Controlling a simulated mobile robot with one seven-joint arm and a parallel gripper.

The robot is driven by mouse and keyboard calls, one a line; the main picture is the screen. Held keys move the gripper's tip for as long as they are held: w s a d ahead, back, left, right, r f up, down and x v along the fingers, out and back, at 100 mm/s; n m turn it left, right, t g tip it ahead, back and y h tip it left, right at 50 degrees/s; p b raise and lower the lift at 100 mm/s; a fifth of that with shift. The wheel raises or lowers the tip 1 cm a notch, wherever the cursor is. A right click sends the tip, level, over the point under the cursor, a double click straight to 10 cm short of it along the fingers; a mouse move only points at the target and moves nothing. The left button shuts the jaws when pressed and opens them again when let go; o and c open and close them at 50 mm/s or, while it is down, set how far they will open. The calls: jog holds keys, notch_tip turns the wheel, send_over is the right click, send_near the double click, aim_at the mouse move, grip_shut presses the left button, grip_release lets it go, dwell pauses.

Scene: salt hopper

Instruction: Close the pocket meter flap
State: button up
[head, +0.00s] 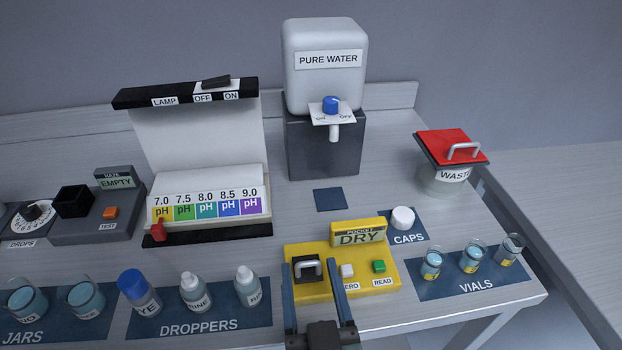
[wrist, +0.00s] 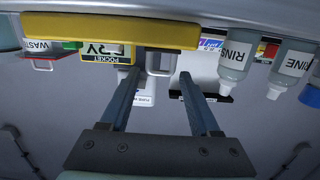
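The pocket meter (head: 318,289) is a yellow block at the front of the bench, with a raised display reading DRY. At its left end is a black flap (head: 300,281) with a grey bar handle (head: 309,264); I cannot tell how far the flap stands open. My gripper (head: 310,266) is open, its two blue fingers on either side of the flap's handle. In the upside-down wrist view, the meter's yellow edge (wrist: 110,31) is at the top and my gripper (wrist: 160,76) has a clear gap between its fingers. Contact with the handle cannot be told.
White and green buttons (head: 379,266) sit right of the flap. Dropper bottles (head: 196,294) stand close on the left, vials (head: 472,257) on the right, and a white cap (head: 402,218) behind. A dark blank pad (head: 330,199) lies behind the meter.

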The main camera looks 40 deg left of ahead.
jog(key=shift+f, duration=0.1)
jog(key=shift+s+d, duration=0.25)
jog(key=shift+d, duration=0.05)
jog(key=v, duration=1.2)
jog(key=shift+d, duration=0.1)
jog(key=w+d+r+m+t+h, duration=0.2)
jog(key=w+r+t, duration=0.2)
jog(key=w+r, duration=0.45)
jog(key=w+d+r+m+t+h, duration=0.1)
jog(key=w+r+m+t+h, duration=0.2)
jog(key=w+r, duration=0.6)
jog(key=s+d+r+m+t+h+p, duration=0.1)
jog(key=d+r+t+h+p, duration=0.1)
jog(key=r, duration=1)
jog(key=s+d+r+m+t+h+p, duration=0.1)
jog(key=d+r+m+t+h+p, duration=0.1)
jog(key=r+p, duration=0.5)
jog(key=s+d+r+m+t+h+p, duration=0.2)
jog(key=r+t+h+p, duration=0.1)
jog(key=r, duration=1.6)
jog(key=shift+d+t+h+p, duration=0.2)
jog(key=shift+t+h+p, duration=0.2)
jog(key=shift+t+p, duration=0.5)
